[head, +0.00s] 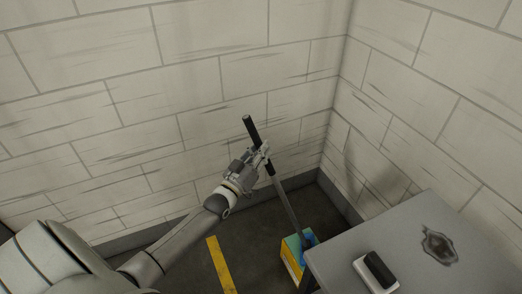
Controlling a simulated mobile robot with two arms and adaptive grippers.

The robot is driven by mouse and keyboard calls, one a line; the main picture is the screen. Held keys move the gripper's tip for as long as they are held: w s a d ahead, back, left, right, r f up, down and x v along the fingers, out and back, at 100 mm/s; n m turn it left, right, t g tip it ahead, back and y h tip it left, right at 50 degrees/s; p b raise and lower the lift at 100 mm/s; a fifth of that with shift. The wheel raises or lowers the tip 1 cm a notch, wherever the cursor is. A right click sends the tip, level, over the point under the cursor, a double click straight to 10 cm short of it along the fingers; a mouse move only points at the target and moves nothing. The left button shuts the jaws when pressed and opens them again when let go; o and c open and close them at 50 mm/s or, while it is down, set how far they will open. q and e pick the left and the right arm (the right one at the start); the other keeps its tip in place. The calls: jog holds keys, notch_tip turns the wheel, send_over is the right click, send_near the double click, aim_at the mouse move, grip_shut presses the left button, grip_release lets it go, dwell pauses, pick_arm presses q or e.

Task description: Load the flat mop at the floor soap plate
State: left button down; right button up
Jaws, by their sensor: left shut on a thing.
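The grey table hides part of this area, so I cannot tell whether the blue part touches the box. I cannot make out a soap plate for certain. My right gripper is not in view.
A grey table (335,262) stands at the lower right, with a dark stain (440,247) and a black-topped white block (377,271) on it. White block walls meet in a corner behind the mop. A yellow stripe (220,264) marks the dark floor.

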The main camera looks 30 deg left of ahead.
pick_arm(q)
jog(key=shift+f, duration=0.3)
dwell(1.3)
jog(key=shift+r, duration=0.15)
notch_tip(320, 180, up, 7)
jog(key=p, duration=0.6)
jog(key=shift+r, duration=0.1)
dwell(1.3)
